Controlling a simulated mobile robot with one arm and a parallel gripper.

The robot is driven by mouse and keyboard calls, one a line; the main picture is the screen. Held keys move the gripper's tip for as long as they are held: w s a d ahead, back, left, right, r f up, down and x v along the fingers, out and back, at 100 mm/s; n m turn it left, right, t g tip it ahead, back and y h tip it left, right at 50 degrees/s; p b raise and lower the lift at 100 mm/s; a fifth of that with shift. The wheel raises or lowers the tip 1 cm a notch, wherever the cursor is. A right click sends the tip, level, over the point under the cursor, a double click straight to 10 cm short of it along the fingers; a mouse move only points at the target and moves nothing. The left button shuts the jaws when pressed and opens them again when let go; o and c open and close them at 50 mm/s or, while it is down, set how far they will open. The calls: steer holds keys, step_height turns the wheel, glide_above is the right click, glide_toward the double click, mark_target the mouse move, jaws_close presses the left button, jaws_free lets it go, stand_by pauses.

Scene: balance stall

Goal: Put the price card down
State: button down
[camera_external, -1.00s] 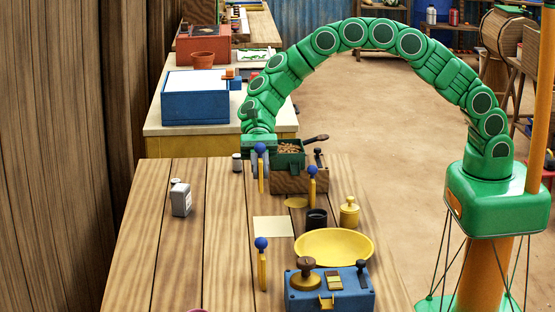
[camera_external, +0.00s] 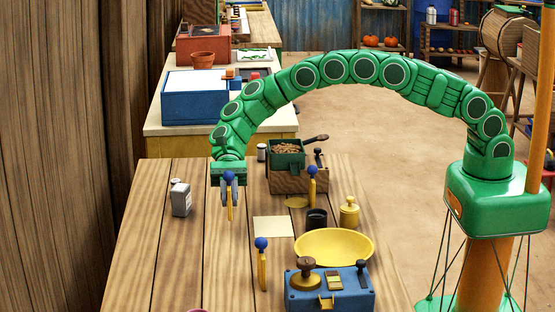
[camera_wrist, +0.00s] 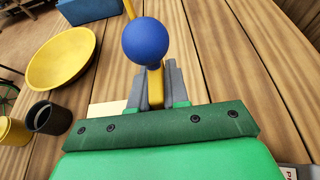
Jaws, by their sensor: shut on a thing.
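My gripper (camera_external: 229,192) is shut on a flat yellow piece with a blue ball (camera_external: 229,177) on its top, held upright over the left part of the plank table (camera_external: 180,265). In the wrist view the blue ball (camera_wrist: 149,41) hides part of the jaws, with the yellow stem (camera_wrist: 155,90) between them. I cannot tell whether its lower end touches the table. No held thing looks plainly like a card. A grey-white piece (camera_external: 181,199) stands left of my gripper; its edge with lettering shows in the wrist view (camera_wrist: 289,172).
Two similar blue-balled yellow pieces (camera_external: 262,268) (camera_external: 312,187) stand to the right. A cream square (camera_external: 273,230), yellow bowl (camera_external: 335,248), dark cup (camera_external: 316,219), yellow canister (camera_external: 349,212) and blue box (camera_external: 335,296) fill the right side. The left front planks are clear.

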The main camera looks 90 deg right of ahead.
steer(key=shift+w+a+f, duration=0.15)
steer(key=shift+w+f, duration=0.55)
steer(key=shift+f, duration=1.55)
steer(key=shift+f, duration=0.1)
steer(key=c, duration=1.1)
jaws_free()
